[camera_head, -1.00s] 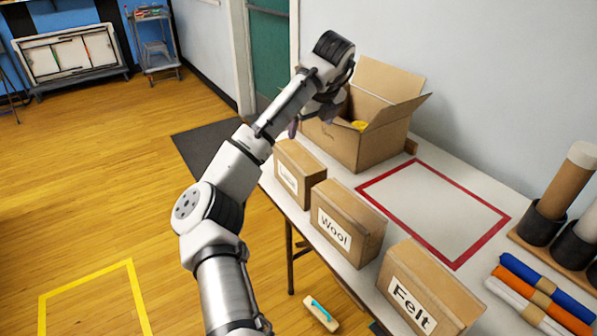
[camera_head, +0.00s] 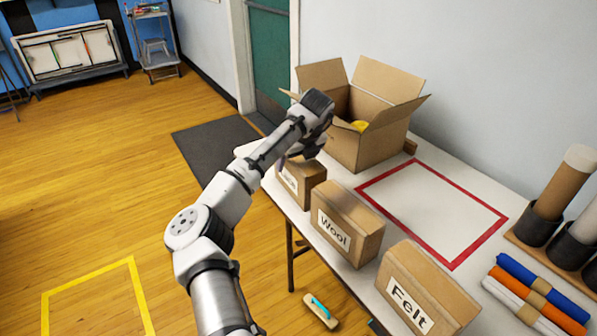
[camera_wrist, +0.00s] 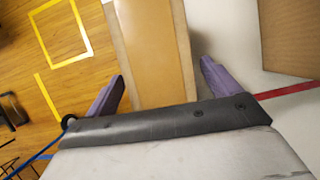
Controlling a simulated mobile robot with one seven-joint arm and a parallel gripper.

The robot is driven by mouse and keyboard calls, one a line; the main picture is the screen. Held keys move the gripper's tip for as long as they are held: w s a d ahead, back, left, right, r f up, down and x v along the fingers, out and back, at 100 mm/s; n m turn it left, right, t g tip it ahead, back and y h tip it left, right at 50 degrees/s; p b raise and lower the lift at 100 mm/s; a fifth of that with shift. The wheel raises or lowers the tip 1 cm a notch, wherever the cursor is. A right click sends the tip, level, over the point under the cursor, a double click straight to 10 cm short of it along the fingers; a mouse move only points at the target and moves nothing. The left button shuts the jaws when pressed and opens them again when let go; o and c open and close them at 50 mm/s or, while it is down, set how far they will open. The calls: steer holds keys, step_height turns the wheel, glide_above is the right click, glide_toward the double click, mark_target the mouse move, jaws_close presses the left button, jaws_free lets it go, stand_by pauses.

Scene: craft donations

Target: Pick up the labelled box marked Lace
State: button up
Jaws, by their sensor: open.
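Three brown labelled boxes stand in a row along the table's front edge. The farthest box (camera_head: 313,176) has a white label partly hidden by my arm and too blurred to read surely. The other two are the Wool box (camera_head: 352,222) and the Felt box (camera_head: 432,287). My gripper (camera_wrist: 163,72) is open, its purple fingers on either side of the farthest box's brown top (camera_wrist: 150,38) in the wrist view. I cannot tell whether the fingers touch it. In the head view my gripper (camera_head: 291,158) is just above that box, its fingers mostly hidden.
A large open carton (camera_head: 358,140) with something yellow inside stands close behind the farthest box. A red-outlined rectangle (camera_head: 432,212) on the white table is empty.

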steer(key=shift+w+a+f, duration=0.1)
steer(key=shift+w+f, duration=0.1)
steer(key=shift+f, duration=0.3)
steer(key=shift+f+p, duration=0.25)
steer(key=shift+p, duration=0.1)
stand_by(0.3)
steer(key=c, duration=1.2)
steer(key=shift+c, duration=0.5)
steer(key=shift+r+b, duration=0.2)
steer(key=shift+b, duration=0.25)
